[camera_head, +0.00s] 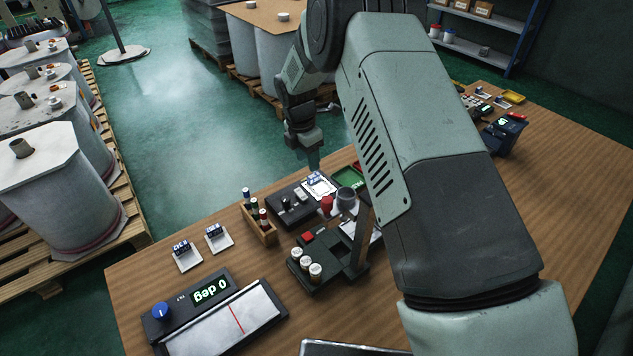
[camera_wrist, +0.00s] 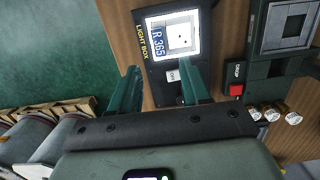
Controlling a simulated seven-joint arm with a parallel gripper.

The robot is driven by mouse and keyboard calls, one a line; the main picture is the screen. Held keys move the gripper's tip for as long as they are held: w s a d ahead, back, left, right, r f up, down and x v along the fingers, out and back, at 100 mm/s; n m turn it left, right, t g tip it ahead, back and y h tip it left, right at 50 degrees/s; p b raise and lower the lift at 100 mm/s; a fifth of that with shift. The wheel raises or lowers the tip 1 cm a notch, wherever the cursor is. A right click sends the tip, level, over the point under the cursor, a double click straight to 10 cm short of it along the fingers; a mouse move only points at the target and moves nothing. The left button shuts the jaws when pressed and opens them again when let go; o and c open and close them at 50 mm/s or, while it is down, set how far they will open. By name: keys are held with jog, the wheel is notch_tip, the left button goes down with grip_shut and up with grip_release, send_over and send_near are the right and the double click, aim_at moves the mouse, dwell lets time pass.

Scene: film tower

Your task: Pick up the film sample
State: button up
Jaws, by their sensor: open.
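A lit white panel on the light box (camera_wrist: 155,72) bears a piece with a blue label reading R 365 (camera_wrist: 159,42) and a pale square with dark dots (camera_wrist: 182,38), apparently the film sample. In the head view the lit panel and blue-labelled piece (camera_head: 316,181) show on the table. My gripper (camera_wrist: 160,88) is open, with nothing between its teal fingers. In the wrist view the fingertips lie just below the lit panel in the picture. In the head view my gripper (camera_head: 314,160) hangs close above and behind the light box. Its height over it is unclear.
Two white cards with dark blue pieces (camera_head: 186,256) (camera_head: 217,238) lie at left. A wooden rack of small bottles (camera_head: 260,223) and a dark stand with white-capped canisters (camera_head: 316,273) are near the light box. An angle gauge (camera_head: 215,318) lies in front. Bare tabletop (camera_head: 150,272) shows at left.

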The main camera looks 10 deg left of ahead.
aim_at(314, 175)
jog(key=f, duration=0.2)
jog(key=w+d+f, duration=0.1)
jog(key=f, duration=0.4)
jog(key=shift+w+d, duration=0.15)
grip_shut()
